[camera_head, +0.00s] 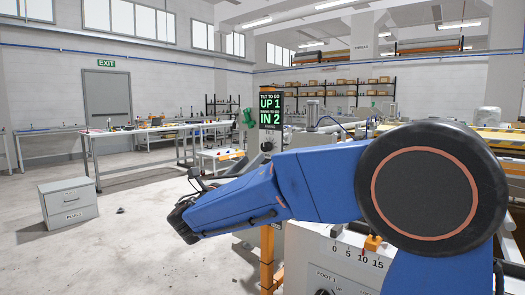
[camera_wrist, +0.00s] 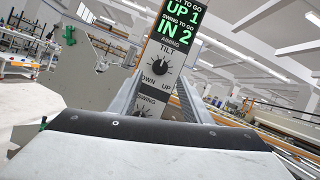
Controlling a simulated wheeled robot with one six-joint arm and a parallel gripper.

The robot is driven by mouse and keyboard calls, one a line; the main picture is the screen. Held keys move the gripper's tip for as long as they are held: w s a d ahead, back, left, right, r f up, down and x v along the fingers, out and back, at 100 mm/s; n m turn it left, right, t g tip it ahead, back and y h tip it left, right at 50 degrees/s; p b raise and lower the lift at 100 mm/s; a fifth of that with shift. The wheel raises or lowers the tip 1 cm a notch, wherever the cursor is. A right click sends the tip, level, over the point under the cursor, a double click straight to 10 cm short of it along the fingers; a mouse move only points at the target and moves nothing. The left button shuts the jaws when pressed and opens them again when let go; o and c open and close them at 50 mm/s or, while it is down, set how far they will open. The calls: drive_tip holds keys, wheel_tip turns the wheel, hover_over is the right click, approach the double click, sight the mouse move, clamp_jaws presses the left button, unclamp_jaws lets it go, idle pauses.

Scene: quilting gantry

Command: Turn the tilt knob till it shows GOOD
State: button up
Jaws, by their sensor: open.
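The tilt knob (camera_wrist: 160,68) is a dark round knob on a grey panel in the wrist view, labelled TILT with DOWN at lower left and UP at lower right. Above it the dark display (camera_wrist: 181,27) reads UP 1 and IN 2 in green; the display (camera_head: 270,110) reads the same in the head view, where the tilt knob (camera_head: 267,146) is small. A swing knob (camera_wrist: 143,112) sits below, partly hidden. My gripper (camera_wrist: 158,90) is open, its grey fingers apart and pointing towards the panel. No contact with the tilt knob is visible.
A green knob-like part (camera_head: 250,117) stands left of the display. An orange post (camera_head: 267,260) rises below the panel. A cabinet with a 0 to 15 scale (camera_head: 355,250) stands at lower right.

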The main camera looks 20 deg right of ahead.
sight(264, 148)
drive_tip(key=x, duration=0.8)
drive_tip(key=shift+d, duration=0.1)
drive_tip(key=c, duration=1)
drive_tip(key=shift+c, duration=0.2)
drive_tip(key=shift+w, duration=0.1)
drive_tip(key=shift+m+g+h, duration=0.65)
drive_tip(key=shift+m+g, duration=0.2)
drive_tip(key=shift+m, duration=1.25)
drive_tip(key=shift+m+g+h, duration=0.65)
drive_tip(key=shift+m+g, duration=0.2)
drive_tip(key=shift+m, duration=1.25)
drive_tip(key=o, duration=1)
